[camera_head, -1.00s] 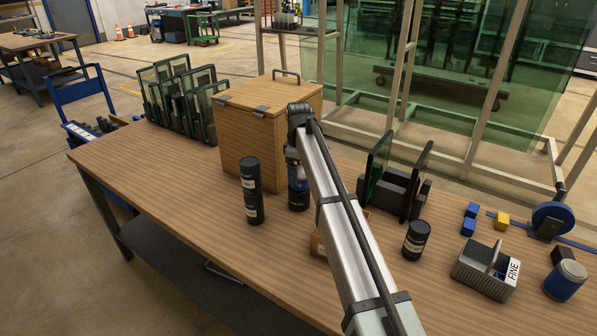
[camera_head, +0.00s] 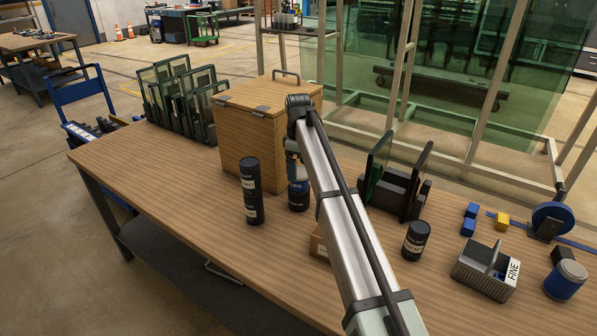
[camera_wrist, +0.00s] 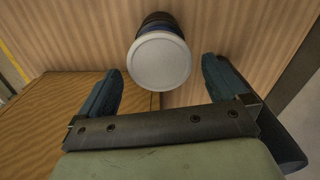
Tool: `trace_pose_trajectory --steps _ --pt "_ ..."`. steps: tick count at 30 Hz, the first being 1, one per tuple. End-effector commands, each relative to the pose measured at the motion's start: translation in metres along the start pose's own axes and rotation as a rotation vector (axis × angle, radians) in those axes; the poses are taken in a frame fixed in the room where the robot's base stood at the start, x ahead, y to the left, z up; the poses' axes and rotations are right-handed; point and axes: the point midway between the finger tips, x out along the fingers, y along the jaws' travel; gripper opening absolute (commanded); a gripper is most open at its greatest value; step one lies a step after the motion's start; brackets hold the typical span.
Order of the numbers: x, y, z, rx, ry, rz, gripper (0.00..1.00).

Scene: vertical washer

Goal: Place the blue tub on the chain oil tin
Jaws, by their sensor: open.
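The blue tub (camera_head: 299,186), with a pale round lid, stands upright on top of a dark tin (camera_head: 298,203) in front of the wooden box. The tin's label is too small to read, so I cannot confirm that it is the chain oil tin. In the wrist view the tub's lid (camera_wrist: 160,61) lies ahead of my gripper (camera_wrist: 161,70), with the dark tin (camera_wrist: 158,16) partly hidden behind it. My gripper is open, its two fingers apart on either side and clear of the lid. In the head view my arm hides most of the gripper.
A tall dark cylinder (camera_head: 251,190) stands just left of the stack. The wooden box (camera_head: 250,135) is close behind. A small carton (camera_head: 319,243) is partly behind my arm. A dark can (camera_head: 416,240), a grey caddy (camera_head: 484,270) and another blue can (camera_head: 565,279) stand right.

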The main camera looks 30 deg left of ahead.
Motion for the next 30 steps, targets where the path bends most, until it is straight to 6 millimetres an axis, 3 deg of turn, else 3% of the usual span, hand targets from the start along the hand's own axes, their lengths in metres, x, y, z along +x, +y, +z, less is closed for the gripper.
trace_pose_trajectory --steps 9,15,30 --pt "-0.061 0.001 -0.001 0.0 0.001 0.001 1.0" --pt "-0.085 0.001 -0.001 0.0 0.0 0.001 1.0" --pt "-0.095 0.0 0.0 0.0 0.0 -0.001 1.0"
